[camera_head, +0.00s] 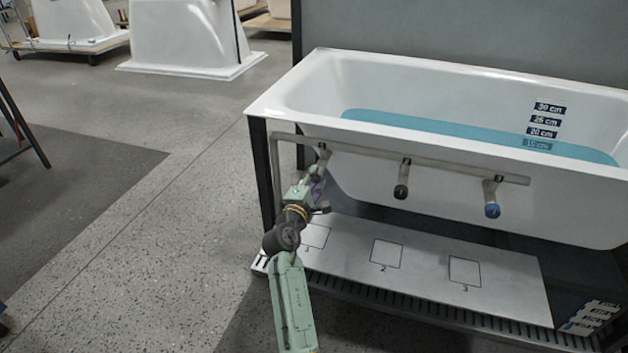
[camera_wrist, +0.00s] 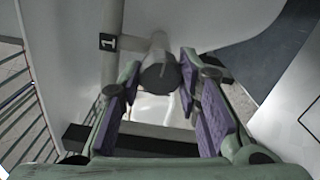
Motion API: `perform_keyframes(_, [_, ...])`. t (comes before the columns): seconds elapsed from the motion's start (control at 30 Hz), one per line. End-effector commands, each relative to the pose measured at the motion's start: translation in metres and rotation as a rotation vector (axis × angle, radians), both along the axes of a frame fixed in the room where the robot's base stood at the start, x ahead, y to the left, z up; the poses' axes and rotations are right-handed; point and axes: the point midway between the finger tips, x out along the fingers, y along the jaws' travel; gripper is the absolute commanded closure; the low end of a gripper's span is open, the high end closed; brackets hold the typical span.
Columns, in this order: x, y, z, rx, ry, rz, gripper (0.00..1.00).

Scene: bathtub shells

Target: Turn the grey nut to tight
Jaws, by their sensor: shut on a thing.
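The grey nut (camera_wrist: 158,74) is a dark grey round cap on the end of the short branch marked 1, in the upper middle of the wrist view. My gripper (camera_wrist: 161,82) has its two purple-padded fingers on either side of the nut, shut on it. In the head view my gripper (camera_head: 318,187) is at the left branch (camera_head: 322,155) of the pipe, and it mostly hides the nut there. How tight the nut is cannot be told.
The pipe (camera_head: 440,167) runs along the white tub (camera_head: 400,103), which holds blue water. A black nut (camera_head: 401,192) and a blue nut (camera_head: 492,210) hang to the right. Below lies a white board (camera_head: 425,265) with numbered squares. Open floor is at left.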

Motion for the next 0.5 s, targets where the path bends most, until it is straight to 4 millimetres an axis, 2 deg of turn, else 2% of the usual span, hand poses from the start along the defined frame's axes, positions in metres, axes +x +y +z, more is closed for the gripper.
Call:
perform_keyframes(0.2, [-0.0001, 0.0000, -0.0003, 0.001, 0.001, 0.000, 0.97])
perform_keyframes(0.23, [-0.0001, 0.0000, -0.0003, 0.001, 0.001, 0.000, 0.68])
perform_keyframes(0.5, [0.0000, -0.0001, -0.0002, 0.000, 0.000, 0.000, 0.50])
